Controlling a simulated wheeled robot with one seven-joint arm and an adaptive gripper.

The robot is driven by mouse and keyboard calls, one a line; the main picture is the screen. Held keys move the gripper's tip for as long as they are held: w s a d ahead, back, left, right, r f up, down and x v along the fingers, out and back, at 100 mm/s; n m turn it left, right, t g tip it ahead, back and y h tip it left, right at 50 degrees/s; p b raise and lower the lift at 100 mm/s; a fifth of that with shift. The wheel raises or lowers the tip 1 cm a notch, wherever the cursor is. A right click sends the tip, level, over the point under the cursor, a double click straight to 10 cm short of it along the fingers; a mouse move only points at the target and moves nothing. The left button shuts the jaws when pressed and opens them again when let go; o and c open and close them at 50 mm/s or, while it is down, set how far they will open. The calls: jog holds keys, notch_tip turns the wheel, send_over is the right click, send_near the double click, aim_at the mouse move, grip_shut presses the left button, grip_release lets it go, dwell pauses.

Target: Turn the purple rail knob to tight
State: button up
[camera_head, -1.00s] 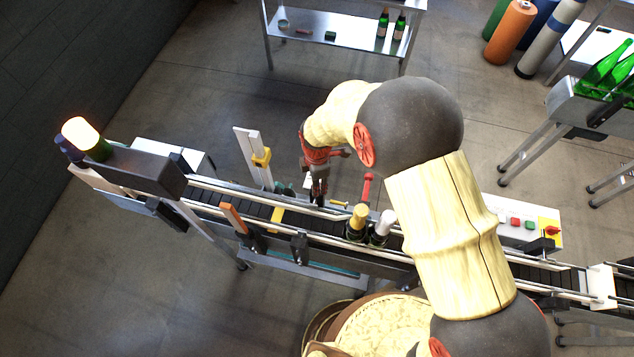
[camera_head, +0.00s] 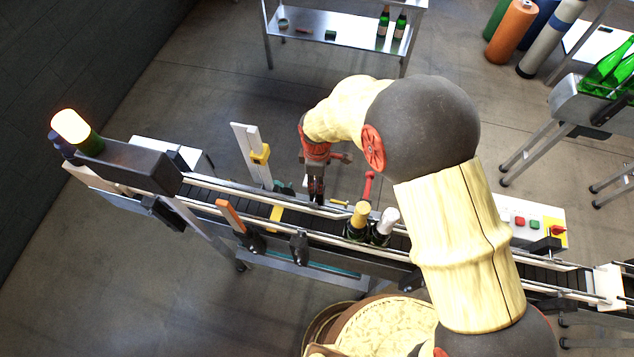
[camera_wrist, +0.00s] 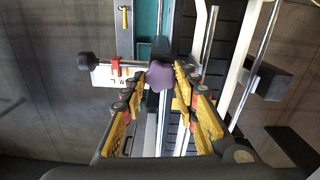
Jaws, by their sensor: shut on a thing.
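The purple rail knob (camera_wrist: 160,75) is a lobed knob in the upper middle of the wrist view. My gripper (camera_wrist: 160,80) has its yellow-padded fingers on both sides of the knob and is shut on it. In the head view my gripper (camera_head: 316,192) points down at the far side of the conveyor, and there the knob is hidden. A metal rod with a black end (camera_wrist: 86,59) runs left from the knob. Beside it is a white plate (camera_wrist: 105,77) with dark lettering, partly covered and not fully readable.
The conveyor (camera_head: 205,193) runs across the head view with guide rails along it. Two bottles, one yellow-topped (camera_head: 359,216) and one white-topped (camera_head: 386,222), stand on it right of my gripper. A white post with a yellow clamp (camera_head: 260,154) stands left of it.

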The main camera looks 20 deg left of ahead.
jog(key=m+b, duration=0.1)
jog(key=m, duration=0.2)
jog(key=shift+m+b, duration=0.4)
jog(key=m+b, duration=0.1)
jog(key=m, duration=0.3)
jog(key=shift+w+m+b, duration=0.1)
jog(key=shift+m+b, duration=0.2)
jog(key=shift+b, duration=0.1)
jog(key=m+b, duration=0.1)
jog(key=m, duration=0.2)
jog(key=shift+m, duration=0.3)
jog(key=shift+m+b, duration=0.45)
jog(key=shift+m, duration=1.35)
jog(key=o, duration=1.1)
notch_tip(320, 180, up, 12)
